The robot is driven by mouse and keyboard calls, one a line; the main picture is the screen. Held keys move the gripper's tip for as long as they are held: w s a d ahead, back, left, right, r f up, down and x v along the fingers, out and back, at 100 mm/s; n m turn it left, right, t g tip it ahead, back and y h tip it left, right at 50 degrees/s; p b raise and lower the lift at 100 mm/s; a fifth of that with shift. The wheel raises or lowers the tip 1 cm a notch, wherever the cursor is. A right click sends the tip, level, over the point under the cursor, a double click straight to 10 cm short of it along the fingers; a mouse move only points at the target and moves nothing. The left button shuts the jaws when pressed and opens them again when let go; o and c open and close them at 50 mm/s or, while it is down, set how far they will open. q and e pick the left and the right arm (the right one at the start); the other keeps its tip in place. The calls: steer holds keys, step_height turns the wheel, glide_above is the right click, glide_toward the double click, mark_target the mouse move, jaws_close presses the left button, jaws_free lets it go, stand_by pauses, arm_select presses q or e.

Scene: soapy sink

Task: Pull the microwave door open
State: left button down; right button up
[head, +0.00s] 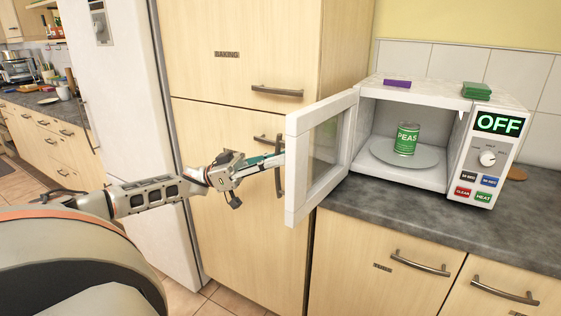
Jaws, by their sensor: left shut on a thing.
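The white microwave (455,150) stands on the grey counter at the right. Its door (296,170), a white frame with a glass pane, is swung wide open to the left and stands out past the counter's front edge. My left gripper (272,160) is shut on the door at its outer free edge. The exact grip is small and partly hidden by the door. Inside the open microwave, a green can marked PEAS (407,139) stands upright on the round plate (381,151). My right gripper is not in view.
A purple block (397,84) and green pads (477,90) lie on the microwave's top. The panel display (499,124) reads OFF. A tall wooden cupboard (235,220) with handles is close behind my gripper. Drawers (375,250) are below the counter (400,205).

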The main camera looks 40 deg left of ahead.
arm_select(q)
steer(key=shift+a, duration=0.2)
stand_by(0.3)
steer(key=c, duration=2.1)
jaws_free()
steer(key=v, duration=1.2)
steer(key=shift+d+f, duration=0.1)
